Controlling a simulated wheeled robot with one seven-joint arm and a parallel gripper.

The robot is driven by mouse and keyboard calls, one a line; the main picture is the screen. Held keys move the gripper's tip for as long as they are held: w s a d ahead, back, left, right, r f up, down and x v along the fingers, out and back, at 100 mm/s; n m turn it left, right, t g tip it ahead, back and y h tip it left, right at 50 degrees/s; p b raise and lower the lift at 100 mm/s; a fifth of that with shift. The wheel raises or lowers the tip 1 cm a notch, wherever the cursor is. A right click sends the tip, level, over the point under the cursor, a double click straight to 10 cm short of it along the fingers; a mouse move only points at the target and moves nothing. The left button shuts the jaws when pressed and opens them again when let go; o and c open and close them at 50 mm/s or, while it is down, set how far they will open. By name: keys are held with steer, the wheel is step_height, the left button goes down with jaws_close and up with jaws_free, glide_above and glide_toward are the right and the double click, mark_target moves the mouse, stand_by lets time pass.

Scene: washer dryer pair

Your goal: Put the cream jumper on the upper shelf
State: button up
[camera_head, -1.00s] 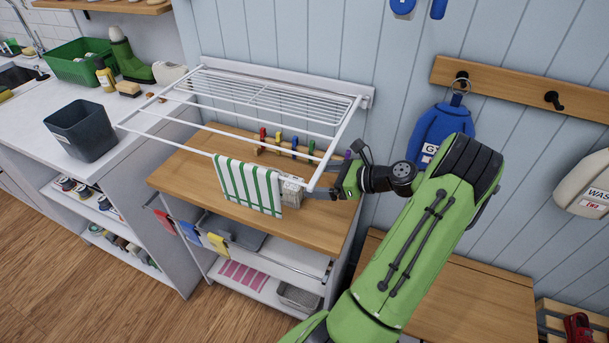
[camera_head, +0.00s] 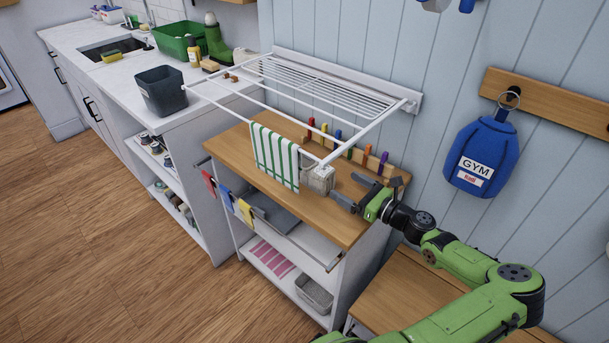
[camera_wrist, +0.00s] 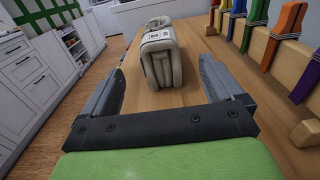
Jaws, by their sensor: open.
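The cream jumper (camera_head: 319,180) is a folded, upright bundle with a small label on the wooden worktop, behind the hanging striped towel's right edge. It also shows in the wrist view (camera_wrist: 163,55), ahead of my gripper and lined up between its fingers. My gripper (camera_head: 354,190) is open and empty, low over the worktop to the right of the jumper. Its two fingers (camera_wrist: 161,72) point at the jumper's near end without visible contact. Under the worktop, the upper shelf (camera_head: 312,237) holds a grey tray (camera_head: 272,214); a front rail partly hides it.
A white drying rack (camera_head: 330,159) juts above the jumper, with a green-striped towel (camera_head: 275,155) on it. Coloured pegs (camera_head: 337,138) stand along the worktop's back. Red, blue and yellow cloths (camera_head: 226,199) hang on the rail. The lower shelf (camera_head: 277,264) holds a pink-striped cloth and grey basket.

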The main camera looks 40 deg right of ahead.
mark_target(317, 163)
steer(key=w+b, duration=0.1)
steer(key=w, duration=0.2)
steer(key=w+b, duration=0.1)
steer(key=w, duration=0.3)
steer(key=w+a+b, duration=0.1)
steer(key=w, duration=0.3)
steer(key=shift+f, duration=0.2)
steer(key=shift+w+r, duration=0.1)
steer(key=shift+w, duration=0.3)
steer(key=shift+s, duration=0.1)
steer(key=c, duration=1.3)
steer(key=shift+r, duration=0.1)
steer(key=shift+c, duration=1.2)
steer(key=shift+r, duration=0.2)
step_height(317, 163, up, 3)
steer(key=shift+r+p, duration=0.15)
steer(key=shift+p, duration=0.75)
steer(key=s+p, duration=0.1)
steer(key=s, duration=0.5)
steer(key=s+d+p, duration=0.1)
steer(key=s, duration=0.5)
steer(key=s+p, duration=0.1)
steer(key=s, duration=0.5)
steer(key=shift+d, duration=0.25)
